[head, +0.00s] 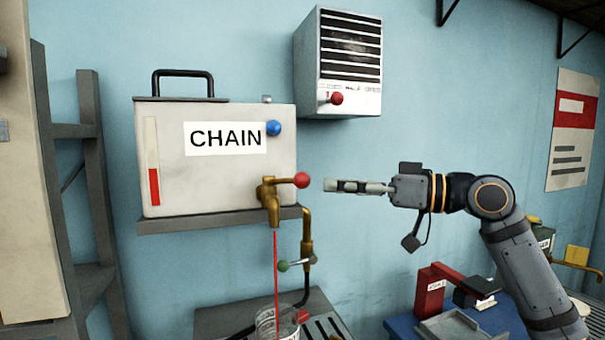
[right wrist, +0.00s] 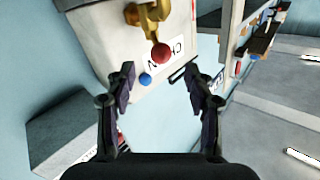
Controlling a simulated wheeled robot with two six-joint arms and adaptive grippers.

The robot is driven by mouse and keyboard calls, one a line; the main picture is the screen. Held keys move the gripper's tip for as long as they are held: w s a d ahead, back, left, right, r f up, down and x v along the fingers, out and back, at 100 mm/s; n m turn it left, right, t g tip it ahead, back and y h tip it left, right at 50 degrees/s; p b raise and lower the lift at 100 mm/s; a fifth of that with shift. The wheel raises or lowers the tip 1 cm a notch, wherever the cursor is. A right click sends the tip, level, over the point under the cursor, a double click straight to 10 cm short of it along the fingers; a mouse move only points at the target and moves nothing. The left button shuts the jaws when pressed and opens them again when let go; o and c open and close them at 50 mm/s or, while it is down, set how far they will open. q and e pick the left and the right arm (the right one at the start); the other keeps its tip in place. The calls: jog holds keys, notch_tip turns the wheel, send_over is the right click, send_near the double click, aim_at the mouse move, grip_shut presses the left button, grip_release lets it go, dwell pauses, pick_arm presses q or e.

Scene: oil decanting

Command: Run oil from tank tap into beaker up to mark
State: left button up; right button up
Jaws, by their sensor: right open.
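The white tank (head: 215,179) labelled CHAIN stands on a wall shelf. Its brass tap (head: 268,199) has a lever with a red knob (head: 302,180) pointing right. A thin red oil stream (head: 276,265) falls from the spout into the clear beaker (head: 266,322). The beaker is cut off by the lower picture edge, so its mark and oil level cannot be read. My right gripper (head: 330,186) is open and empty, just right of the knob and apart from it. In the right wrist view the red knob (right wrist: 161,53) lies ahead, beyond the open fingers (right wrist: 159,74). My left gripper is out of view.
A grey heater box (head: 338,63) hangs above right. A blue bench (head: 405,327) at lower right carries a red device (head: 431,290). The wall space between knob and heater is clear.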

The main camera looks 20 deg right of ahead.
aim_at(302, 181)
jog(key=p+x, duration=0.1)
jog(key=x, duration=0.1)
jog(key=p+x, duration=0.2)
jog(key=x, duration=0.1)
jog(key=p+x, duration=0.1)
jog(key=x, duration=0.1)
jog(key=shift+w+a+r, duration=0.1)
jog(key=shift+a+r, duration=0.15)
jog(key=shift+r, duration=0.05)
jog(key=shift+w+a+f+p, duration=0.2)
jog(key=shift+w+a+p, duration=0.15)
grip_shut()
